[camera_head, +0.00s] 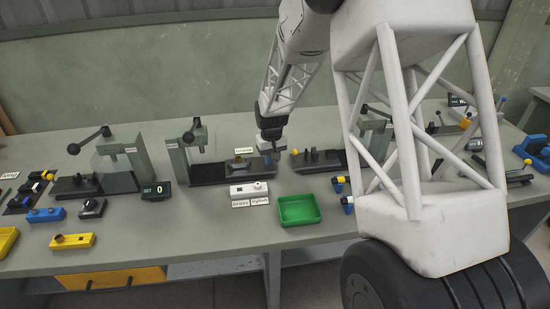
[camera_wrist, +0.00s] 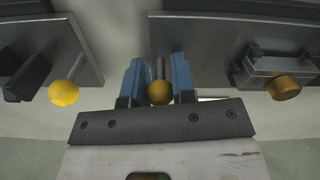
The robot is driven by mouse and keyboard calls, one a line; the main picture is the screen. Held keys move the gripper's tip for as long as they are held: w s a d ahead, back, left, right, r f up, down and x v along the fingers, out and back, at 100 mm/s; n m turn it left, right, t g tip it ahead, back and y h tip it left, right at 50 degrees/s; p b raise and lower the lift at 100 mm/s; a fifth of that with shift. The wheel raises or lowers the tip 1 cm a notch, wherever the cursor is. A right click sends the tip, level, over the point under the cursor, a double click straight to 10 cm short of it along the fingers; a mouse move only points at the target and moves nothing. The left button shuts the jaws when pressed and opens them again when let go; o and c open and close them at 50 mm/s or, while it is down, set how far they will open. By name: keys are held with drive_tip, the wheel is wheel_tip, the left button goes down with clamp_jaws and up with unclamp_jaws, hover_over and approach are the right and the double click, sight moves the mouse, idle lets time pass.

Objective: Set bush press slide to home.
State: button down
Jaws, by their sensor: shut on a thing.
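The bush press appears to be the middle press on the bench, with a dark base (camera_head: 208,173), an upright post with a lever, and a small carriage (camera_head: 238,164) on the base. My gripper (camera_head: 272,152) is low at the base's right end. In the wrist view, my gripper's blue fingers (camera_wrist: 158,68) are shut on a rod with a yellow ball knob (camera_wrist: 159,93), at the edge of a dark plate (camera_wrist: 214,50). A grey block with a bronze round part (camera_wrist: 285,87) sits on that plate, to the right. The fingers hide the knob in the head view.
A second plate with another yellow knob (camera_wrist: 65,93) is left in the wrist view. A green tray (camera_head: 299,209) and a white block (camera_head: 249,190) with labels stand in front. Another press (camera_head: 105,178) and a counter reading 0 (camera_head: 157,190) are left.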

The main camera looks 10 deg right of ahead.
sight(236, 161)
drive_tip(key=a, duration=1.2)
drive_tip(key=shift+a+r, duration=0.1)
drive_tip(key=c, duration=1)
unclamp_jaws()
drive_tip(key=shift+o, duration=0.2)
drive_tip(key=shift+r, duration=3.85)
